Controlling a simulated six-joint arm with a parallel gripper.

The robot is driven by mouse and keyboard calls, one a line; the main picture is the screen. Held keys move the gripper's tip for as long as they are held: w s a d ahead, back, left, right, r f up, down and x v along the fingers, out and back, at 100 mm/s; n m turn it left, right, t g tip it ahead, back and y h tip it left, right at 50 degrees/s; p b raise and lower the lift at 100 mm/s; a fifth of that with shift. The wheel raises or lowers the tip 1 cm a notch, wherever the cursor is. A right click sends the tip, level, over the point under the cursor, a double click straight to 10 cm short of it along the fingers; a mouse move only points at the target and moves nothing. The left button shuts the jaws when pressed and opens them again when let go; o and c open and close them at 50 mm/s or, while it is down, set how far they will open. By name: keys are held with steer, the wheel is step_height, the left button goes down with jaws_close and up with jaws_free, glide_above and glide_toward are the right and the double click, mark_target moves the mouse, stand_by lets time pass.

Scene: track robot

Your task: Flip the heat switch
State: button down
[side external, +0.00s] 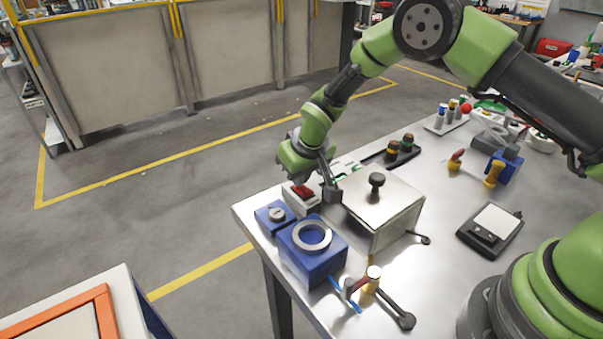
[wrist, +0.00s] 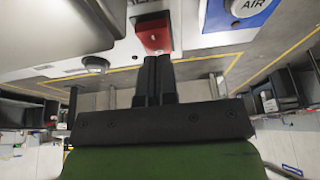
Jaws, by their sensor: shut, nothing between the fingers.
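A red rocker switch (side external: 302,191) sits on a white box (side external: 296,203) near the table's far left edge. In the wrist view the red switch (wrist: 153,32) is right at the fingertips, with pale marks on its face. My gripper (wrist: 158,60) is shut and empty, its fingers together. The fingertips appear at or very close to the switch's near edge; I cannot tell whether they touch it. In the side view my gripper (side external: 328,186) is beside the switch, and its fingertips are hard to make out.
A blue box with a round knob (side external: 271,218) stands beside the white box; a blue block with a grey ring (side external: 310,250) is nearer the camera. A metal box with a black knob (side external: 385,200) stands close to my gripper.

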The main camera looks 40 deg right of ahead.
steer(key=shift+s+f, duration=0.15)
steer(key=shift+s, duration=0.45)
steer(key=shift+s+f, duration=0.15)
steer(key=shift+s, duration=0.4)
steer(key=w+v, duration=0.1)
steer(key=v, duration=1.3)
steer(key=shift+r, duration=0.35)
steer(key=shift+w, duration=0.2)
steer(key=shift+w+d+r, duration=0.1)
steer(key=shift+w+r, duration=0.15)
steer(key=shift+w, duration=0.3)
